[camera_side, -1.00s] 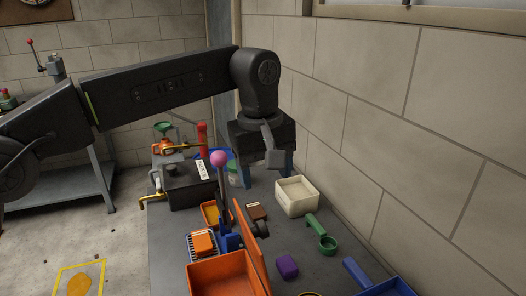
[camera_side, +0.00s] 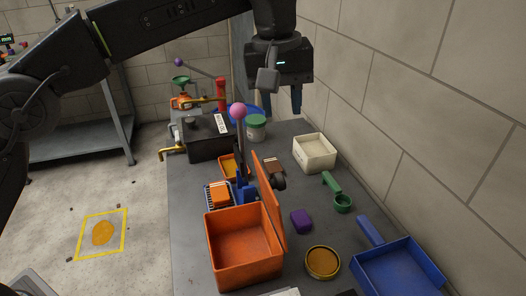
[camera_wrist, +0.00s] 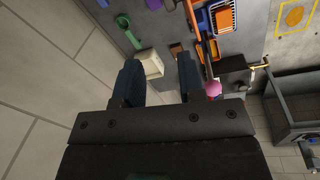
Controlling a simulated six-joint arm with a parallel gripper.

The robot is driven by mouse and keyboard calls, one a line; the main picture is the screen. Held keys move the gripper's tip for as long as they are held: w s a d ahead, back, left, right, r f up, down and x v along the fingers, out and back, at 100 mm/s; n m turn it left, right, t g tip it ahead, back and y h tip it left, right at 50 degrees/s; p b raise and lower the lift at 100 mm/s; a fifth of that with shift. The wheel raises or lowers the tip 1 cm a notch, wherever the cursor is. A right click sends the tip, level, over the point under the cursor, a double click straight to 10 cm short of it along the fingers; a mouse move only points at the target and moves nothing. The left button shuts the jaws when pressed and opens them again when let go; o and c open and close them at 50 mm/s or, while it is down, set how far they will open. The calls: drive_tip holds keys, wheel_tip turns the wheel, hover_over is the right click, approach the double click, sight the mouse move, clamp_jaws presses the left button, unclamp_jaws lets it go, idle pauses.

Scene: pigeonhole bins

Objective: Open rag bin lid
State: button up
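The orange bin (camera_side: 243,246) stands on the near part of the grey bench in the side view, its inside exposed and looking empty. Its orange lid (camera_side: 270,205) stands up steeply along the bin's right edge, so the bin is open. My gripper (camera_side: 277,100) is above the bench, well behind and higher than the bin, apart from the lid. Its two blue fingers are spread with nothing between them. The wrist view also shows the spread fingers (camera_wrist: 158,70).
A pink-knobbed lever (camera_side: 238,112) rises behind the bin. A white box (camera_side: 314,152), green scoop (camera_side: 338,194), purple block (camera_side: 301,221), round tin (camera_side: 322,262) and blue dustpan (camera_side: 398,270) lie to the right. A block wall (camera_side: 430,110) bounds the right side.

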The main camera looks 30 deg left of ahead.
drive_tip(key=m, duration=0.3)
drive_tip(key=a+m, duration=0.1)
drive_tip(key=shift+s+f+m, duration=0.2)
drive_tip(key=shift+s+m, duration=0.1)
drive_tip(key=shift+m, duration=0.1)
drive_tip(key=shift+c, duration=1.4)
drive_tip(key=m, duration=0.3)
drive_tip(key=a+m, duration=0.1)
drive_tip(key=m, duration=0.1)
drive_tip(key=shift+s+a+f+h, duration=0.1)
drive_tip(key=shift+s+f+h, duration=0.2)
drive_tip(key=shift+s+h, duration=0.1)
drive_tip(key=c, duration=0.3)
drive_tip(key=s+a+f+m, duration=0.1)
drive_tip(key=m, duration=0.2)
drive_tip(key=s+a+m+t, duration=0.1)
drive_tip(key=m, duration=0.3)
drive_tip(key=s+a+f+m+h, duration=0.1)
drive_tip(key=m, duration=0.3)
drive_tip(key=shift+a+f, duration=0.1)
drive_tip(key=shift+f, duration=0.2)
clamp_jaws()
drive_tip(key=shift+s+a+f+m+t, duration=0.8)
drive_tip(key=shift+s+a+f+m, duration=1.4)
drive_tip(key=shift+m, duration=3.9)
drive_tip(key=w+d+f, duration=0.5)
drive_tip(key=d+f, duration=0.1)
drive_tip(key=f, duration=0.2)
drive_tip(key=shift+w+h, duration=0.15)
drive_tip(key=shift+h, duration=0.25)
